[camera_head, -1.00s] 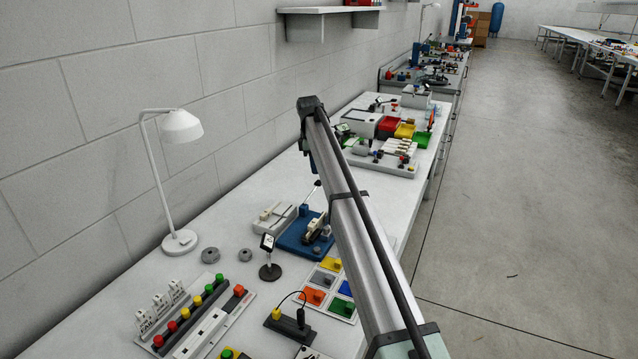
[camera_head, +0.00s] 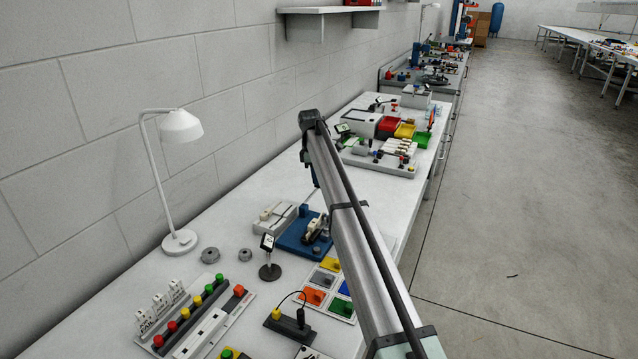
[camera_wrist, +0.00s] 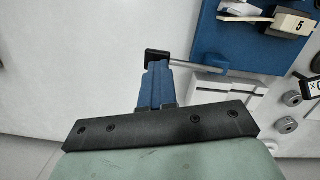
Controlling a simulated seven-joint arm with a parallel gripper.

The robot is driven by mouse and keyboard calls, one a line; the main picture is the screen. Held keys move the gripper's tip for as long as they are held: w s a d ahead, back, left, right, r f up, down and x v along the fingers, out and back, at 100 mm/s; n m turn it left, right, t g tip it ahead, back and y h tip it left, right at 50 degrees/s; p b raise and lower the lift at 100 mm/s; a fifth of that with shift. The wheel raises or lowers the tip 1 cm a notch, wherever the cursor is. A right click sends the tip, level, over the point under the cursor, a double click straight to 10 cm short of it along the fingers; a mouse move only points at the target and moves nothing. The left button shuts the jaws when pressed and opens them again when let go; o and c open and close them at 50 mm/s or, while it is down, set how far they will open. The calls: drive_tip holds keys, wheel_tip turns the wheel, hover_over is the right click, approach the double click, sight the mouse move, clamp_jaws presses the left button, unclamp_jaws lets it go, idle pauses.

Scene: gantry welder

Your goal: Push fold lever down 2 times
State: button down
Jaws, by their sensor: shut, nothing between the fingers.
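The fold lever is a thin metal rod (camera_wrist: 190,65) with a black knob (camera_wrist: 157,57), reaching left from a blue fixture (camera_wrist: 247,40) in the wrist view. My gripper (camera_wrist: 156,66) is shut and empty, its blue fingers together. The fingertips meet the black knob in the picture; whether they press on it I cannot tell. In the head view the blue fixture (camera_head: 296,243) sits on the white bench, partly behind my arm. The lever cannot be made out there. A cream block marked 5 (camera_wrist: 291,23) is on the fixture in the wrist view.
A small display on a stand (camera_head: 268,256) and a tray of coloured blocks (camera_head: 341,308) stand near the fixture. A white lamp (camera_head: 180,240) and two grey knobs are at the left.

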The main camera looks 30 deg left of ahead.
wheel_tip(320, 180, down, 2)
drive_tip(key=shift+f, duration=0.1)
drive_tip(key=a, duration=0.2)
drive_tip(key=s+a+r, duration=0.1)
drive_tip(key=shift+r, duration=0.1)
idle(0.5)
wheel_tip(320, 180, up, 14)
drive_tip(key=a, duration=0.1)
drive_tip(key=shift+s, duration=0.15)
drive_tip(key=shift+f, duration=0.25)
idle(0.6)
drive_tip(key=shift+w+d+f, duration=0.3)
drive_tip(key=shift+d+f, duration=0.55)
drive_tip(key=shift+f, duration=0.2)
drive_tip(key=shift+w+d+f, duration=0.25)
drive_tip(key=shift+d+f, duration=0.55)
drive_tip(key=shift+f, duration=0.2)
